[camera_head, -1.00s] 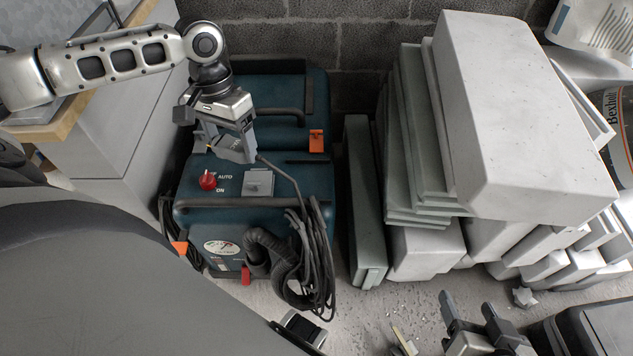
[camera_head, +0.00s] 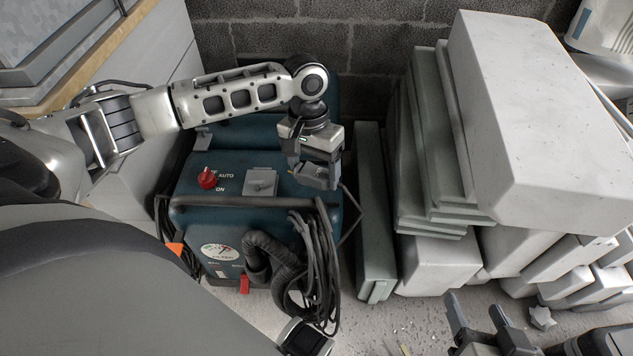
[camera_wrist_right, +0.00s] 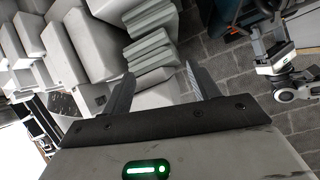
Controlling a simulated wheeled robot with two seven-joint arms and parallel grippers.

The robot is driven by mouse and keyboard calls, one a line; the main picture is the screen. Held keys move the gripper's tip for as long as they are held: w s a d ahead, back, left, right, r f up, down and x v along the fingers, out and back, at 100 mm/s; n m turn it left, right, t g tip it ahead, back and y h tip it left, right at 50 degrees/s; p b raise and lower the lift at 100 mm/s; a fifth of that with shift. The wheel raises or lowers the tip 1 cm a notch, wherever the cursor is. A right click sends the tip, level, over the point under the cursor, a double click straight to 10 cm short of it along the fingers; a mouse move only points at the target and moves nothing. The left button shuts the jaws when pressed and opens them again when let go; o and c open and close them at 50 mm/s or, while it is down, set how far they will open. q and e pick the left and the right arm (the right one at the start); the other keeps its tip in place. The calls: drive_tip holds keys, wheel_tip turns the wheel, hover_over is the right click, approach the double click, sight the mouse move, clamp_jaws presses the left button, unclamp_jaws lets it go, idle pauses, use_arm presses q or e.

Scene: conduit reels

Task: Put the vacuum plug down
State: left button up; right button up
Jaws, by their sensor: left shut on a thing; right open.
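My left gripper (camera_head: 316,180) is shut on the vacuum plug, a small grey piece mostly hidden between the fingers. It is over the right edge of the dark teal vacuum (camera_head: 240,165), near the gap beside the grey boards. The plug's thin black cable (camera_head: 358,212) runs from the gripper down to the coiled cable (camera_head: 322,265) on the vacuum's front. My left gripper also shows at the upper right of the right wrist view (camera_wrist_right: 275,65). My right gripper (camera_head: 478,312) is open and empty, low at the front; its two fingers show in its wrist view (camera_wrist_right: 160,82).
The vacuum's top has a red knob (camera_head: 207,178) and a grey socket flap (camera_head: 260,182). Grey-green boards (camera_head: 373,225) and stacked pale blocks (camera_head: 530,130) stand to the right. A block wall (camera_head: 375,45) closes the back. Some floor (camera_head: 385,325) is bare in front, with debris.

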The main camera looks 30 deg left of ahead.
sight(316, 195)
use_arm(q)
drive_tip(key=f, duration=0.1)
drive_tip(key=f+b, duration=0.1)
drive_tip(key=shift+w+d+f, duration=0.15)
drive_tip(key=shift+d+f, duration=0.1)
drive_tip(key=shift+f, duration=0.15)
drive_tip(key=shift+f+b, duration=0.5)
use_arm(e)
drive_tip(key=shift+a+r+t+y, duration=0.2)
drive_tip(key=shift+r+t, duration=0.05)
drive_tip(key=shift+r, duration=0.25)
drive_tip(key=shift+a+r+t+y, duration=0.15)
drive_tip(key=shift+r+t+y, duration=0.1)
drive_tip(key=shift+r, duration=0.2)
use_arm(q)
drive_tip(key=shift+f, duration=0.1)
use_arm(e)
drive_tip(key=shift+f, duration=0.1)
use_arm(q)
drive_tip(key=shift+f+p, duration=0.15)
drive_tip(key=shift+p, duration=0.15)
drive_tip(key=shift+f, duration=0.2)
use_arm(e)
drive_tip(key=shift+d+f+h, duration=0.15)
drive_tip(key=shift+f+h, duration=0.1)
use_arm(q)
drive_tip(key=shift+f, duration=0.1)
use_arm(e)
drive_tip(key=shift+f, duration=0.1)
